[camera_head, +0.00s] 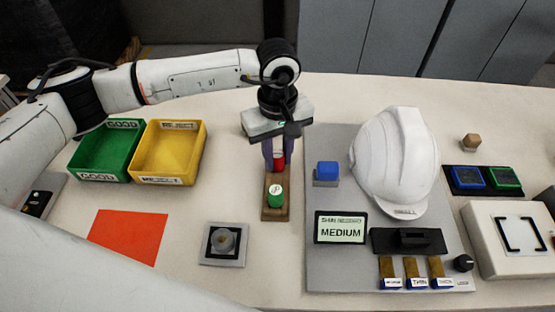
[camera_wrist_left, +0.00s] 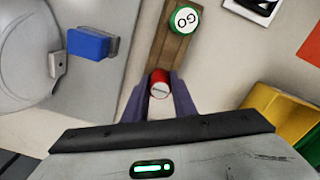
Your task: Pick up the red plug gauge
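The red plug gauge (camera_head: 279,163) stands upright at the far end of a wooden block (camera_head: 272,214). Its top shows in the left wrist view (camera_wrist_left: 159,83). My left gripper (camera_head: 278,153) is above the block, pointing down, with its purple fingers on either side of the red gauge. The fingers hide parts of its sides, so I cannot tell whether they touch it. The green plug gauge (camera_head: 276,195), marked GO, stands at the near end of the same block and also shows in the wrist view (camera_wrist_left: 184,18). My right gripper is not in view.
A green bin (camera_head: 104,178) and a yellow bin (camera_head: 168,181) stand to the left. A grey board (camera_head: 322,262) with a white helmet shell (camera_head: 398,165) and a blue block (camera_head: 327,170) lies close on the right. A small square fixture (camera_head: 223,243) is near the front.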

